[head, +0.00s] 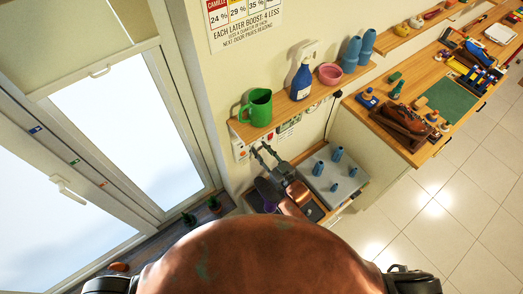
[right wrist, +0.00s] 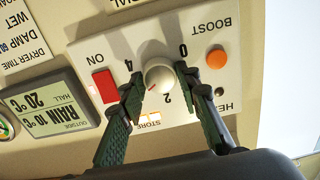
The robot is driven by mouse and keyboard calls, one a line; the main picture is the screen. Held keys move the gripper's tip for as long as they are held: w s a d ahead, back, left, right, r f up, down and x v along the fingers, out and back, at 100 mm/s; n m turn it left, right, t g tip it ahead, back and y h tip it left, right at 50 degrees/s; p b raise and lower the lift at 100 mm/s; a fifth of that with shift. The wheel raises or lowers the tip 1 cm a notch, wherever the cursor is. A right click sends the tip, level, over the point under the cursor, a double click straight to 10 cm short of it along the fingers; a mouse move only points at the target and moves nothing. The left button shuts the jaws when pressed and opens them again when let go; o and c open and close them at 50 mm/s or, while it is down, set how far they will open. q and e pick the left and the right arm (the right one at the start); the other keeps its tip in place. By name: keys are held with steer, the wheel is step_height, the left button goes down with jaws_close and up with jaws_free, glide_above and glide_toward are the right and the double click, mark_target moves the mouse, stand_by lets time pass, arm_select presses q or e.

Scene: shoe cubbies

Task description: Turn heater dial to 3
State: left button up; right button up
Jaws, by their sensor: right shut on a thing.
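The heater dial (right wrist: 158,79) is a round white knob on a white panel (right wrist: 205,20), seen upside down in the right wrist view. The numbers 0, 2 and 4 show around it; a 3 is not visible, and my left-hand finger covers part of that side. A red mark on the knob faces down-left, between 4 and 2. My right gripper (right wrist: 160,76) has a green-padded finger on each side of the dial and is shut on it. In the head view my right gripper (head: 264,152) reaches the wall under the shelf. My left gripper is not in view.
The panel has a red switch (right wrist: 105,86) by ON, an orange button (right wrist: 217,58) by BOOST, and lit lamps by STORE. A weather display (right wrist: 45,112) is beside it. A shelf (head: 283,112) above holds a green jug (head: 257,107) and a blue bottle (head: 302,80).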

steer(key=shift+f, duration=0.15)
steer(key=o, duration=1.2)
steer(key=shift+c, duration=0.2)
steer(key=v, duration=1.2)
